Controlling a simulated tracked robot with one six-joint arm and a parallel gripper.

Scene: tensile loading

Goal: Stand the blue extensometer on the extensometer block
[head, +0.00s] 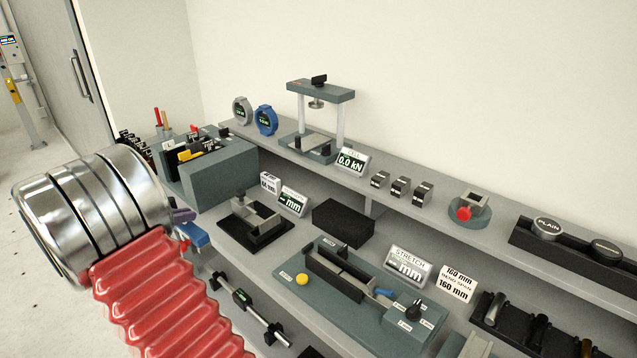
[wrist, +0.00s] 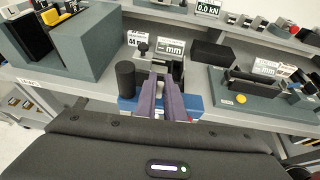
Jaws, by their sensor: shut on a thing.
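My gripper, with purple fingers (wrist: 166,85), is shut on a blue piece, which I take for the blue extensometer (wrist: 194,104). The blue piece shows on both sides of the fingers in the wrist view; its middle is hidden behind them. In the head view it is at the fingertips (head: 195,235), beside my wrist, held in front of the shelf edge. A large grey-green block (head: 222,172) with slots, holding yellow and black pieces, stands on the left of the bench. I cannot tell for sure whether this is the extensometer block.
A black fixture with a grey clamp (head: 250,218) stands behind the gripper, beside a "mm" display (head: 292,201). A plain black block (head: 343,222) lies to its right. Further right is the stretch bench (head: 320,300) with a yellow knob. A raised shelf (head: 420,205) runs along the back.

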